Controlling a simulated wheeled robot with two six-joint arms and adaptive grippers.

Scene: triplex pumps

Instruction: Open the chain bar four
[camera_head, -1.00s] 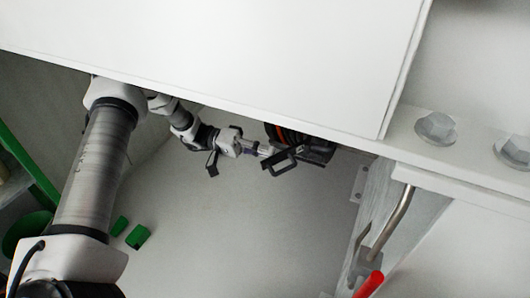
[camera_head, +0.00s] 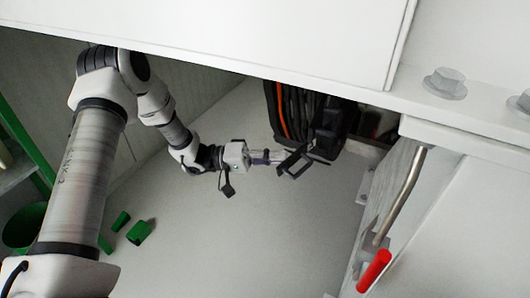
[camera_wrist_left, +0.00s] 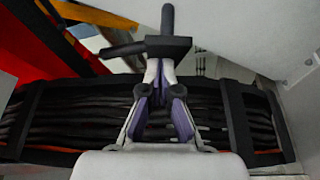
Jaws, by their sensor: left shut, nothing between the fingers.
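A black cable chain (camera_head: 305,112) with an orange cable hangs below the white panel in the head view. In the left wrist view, dark cables (camera_wrist_left: 80,122) run across, with a black chain bar (camera_wrist_left: 28,112) at left and another (camera_wrist_left: 238,120) at right. I cannot tell which is bar four. My left gripper (camera_head: 288,160) is shut, just in front of and below the chain. It also shows in the wrist view (camera_wrist_left: 166,48), with angular black parts at its tip, hiding the middle of the chain. Contact with a bar is unclear. My right gripper is not in view.
A large white panel (camera_head: 230,35) overhangs the arm. A bent metal lever (camera_head: 402,195) with a red grip (camera_head: 373,270) stands at right. Green blocks (camera_head: 139,232) lie on the floor at lower left. The grey floor in the middle is clear.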

